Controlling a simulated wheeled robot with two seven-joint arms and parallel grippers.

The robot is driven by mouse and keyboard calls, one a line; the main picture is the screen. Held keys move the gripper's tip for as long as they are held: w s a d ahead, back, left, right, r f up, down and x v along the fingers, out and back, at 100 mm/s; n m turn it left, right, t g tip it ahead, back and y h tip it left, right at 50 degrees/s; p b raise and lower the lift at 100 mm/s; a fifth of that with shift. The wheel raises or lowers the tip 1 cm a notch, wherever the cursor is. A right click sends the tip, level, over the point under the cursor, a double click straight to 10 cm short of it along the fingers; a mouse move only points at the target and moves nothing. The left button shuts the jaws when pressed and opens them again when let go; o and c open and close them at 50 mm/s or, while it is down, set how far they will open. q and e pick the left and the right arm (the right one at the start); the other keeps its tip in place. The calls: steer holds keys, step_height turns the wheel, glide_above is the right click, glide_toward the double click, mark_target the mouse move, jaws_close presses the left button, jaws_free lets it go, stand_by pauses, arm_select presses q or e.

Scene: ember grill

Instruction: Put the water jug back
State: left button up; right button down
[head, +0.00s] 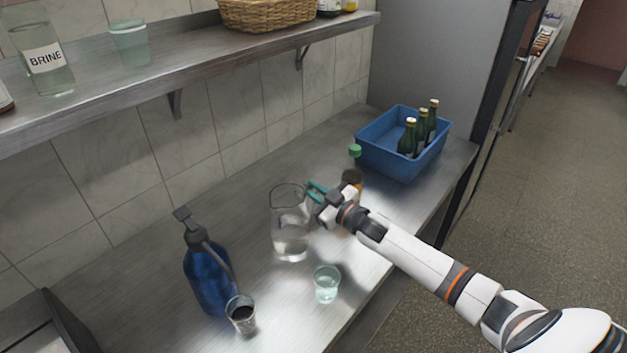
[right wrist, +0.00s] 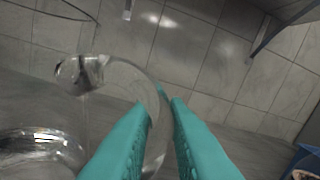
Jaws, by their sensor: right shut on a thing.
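The water jug (head: 291,238) is a clear glass pitcher with some clear liquid in its bottom. It looks upright, on or just above the steel counter; I cannot tell if its base touches. My right gripper (head: 316,192) is at the jug's right side, its teal fingers shut on the handle. In the right wrist view the glass handle (right wrist: 155,120) passes between the teal fingers (right wrist: 165,110), and the jug's body (right wrist: 40,145) is at the left. My left gripper is not in view.
A brown jar (head: 352,178) is behind my gripper. A blue crate (head: 385,157) holds green bottles. A shelf (head: 200,72) overhangs the back.

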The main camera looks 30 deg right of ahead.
steer(key=shift+w+f, duration=0.1)
steer(key=shift+f, duration=0.3)
steer(key=c, duration=1.7)
jaws_free()
steer(key=shift+f, duration=0.25)
steer(key=o, duration=0.3)
steer(key=shift+s, duration=0.2)
